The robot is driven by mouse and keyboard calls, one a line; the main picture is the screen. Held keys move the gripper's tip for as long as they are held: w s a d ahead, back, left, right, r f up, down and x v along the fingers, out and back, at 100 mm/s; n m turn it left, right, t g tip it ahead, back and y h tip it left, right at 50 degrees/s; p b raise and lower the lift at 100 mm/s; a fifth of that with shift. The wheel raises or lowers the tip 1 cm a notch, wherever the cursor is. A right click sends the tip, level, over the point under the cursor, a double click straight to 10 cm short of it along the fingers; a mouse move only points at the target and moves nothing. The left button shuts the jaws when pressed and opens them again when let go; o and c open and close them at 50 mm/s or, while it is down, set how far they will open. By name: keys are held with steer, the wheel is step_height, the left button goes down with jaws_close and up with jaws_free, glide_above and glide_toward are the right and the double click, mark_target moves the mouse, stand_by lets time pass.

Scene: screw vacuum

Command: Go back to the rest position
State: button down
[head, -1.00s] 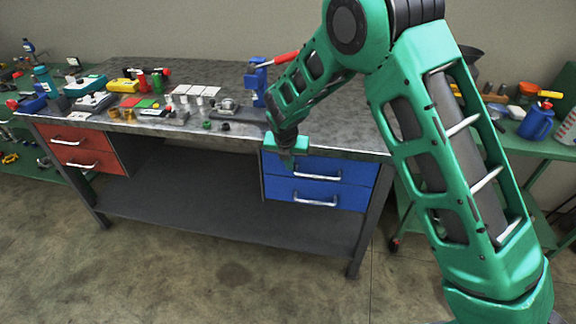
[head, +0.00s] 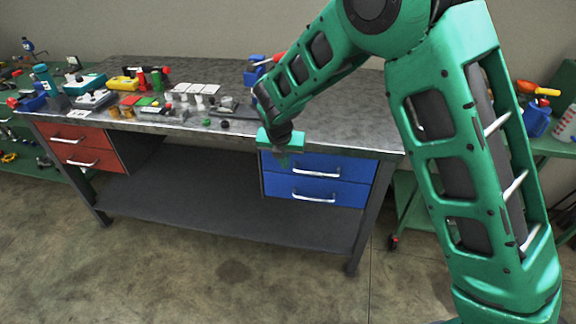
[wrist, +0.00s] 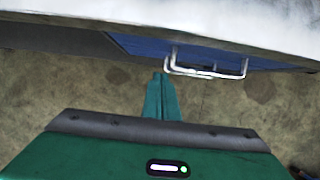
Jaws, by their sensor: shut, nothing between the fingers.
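My gripper (head: 282,160) hangs in front of the workbench's front edge, by the upper left of the blue drawers (head: 330,178). In the wrist view its green fingers (wrist: 159,97) are together with nothing between them, and bare floor lies beyond them. A blue drawer face and its handles (wrist: 205,68) show just past the fingertips, below the pale bench edge (wrist: 190,25). I cannot tell from these views whether the gripper touches the bench.
A green side table (head: 550,150) stands at the right. The floor in front is clear.

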steer(key=v, duration=0.5)
steer(key=s+d+r+m+g, duration=0.1)
steer(key=s+d+r+m, duration=0.3)
steer(key=d+m, duration=0.5)
steer(key=s+d+r+m+g, duration=0.1)
steer(key=s+d+r+m, duration=0.3)
steer(key=d, duration=0.8)
steer(key=s+d+r+m+g, duration=0.1)
steer(key=s+d+r+m, duration=0.2)
steer(key=s+d+m, duration=1.15)
steer(key=s+m, duration=0.3)
steer(key=s, duration=0.1)
steer(key=s+d+m+g+y, duration=0.1)
steer(key=s+d+m, duration=0.5)
steer(key=s+m, duration=0.3)
steer(key=s, duration=0.2)
steer(key=shift+s+d+r+m, duration=0.15)
steer(key=shift+s+d+m, duration=0.1)
steer(key=shift+m, duration=0.1)
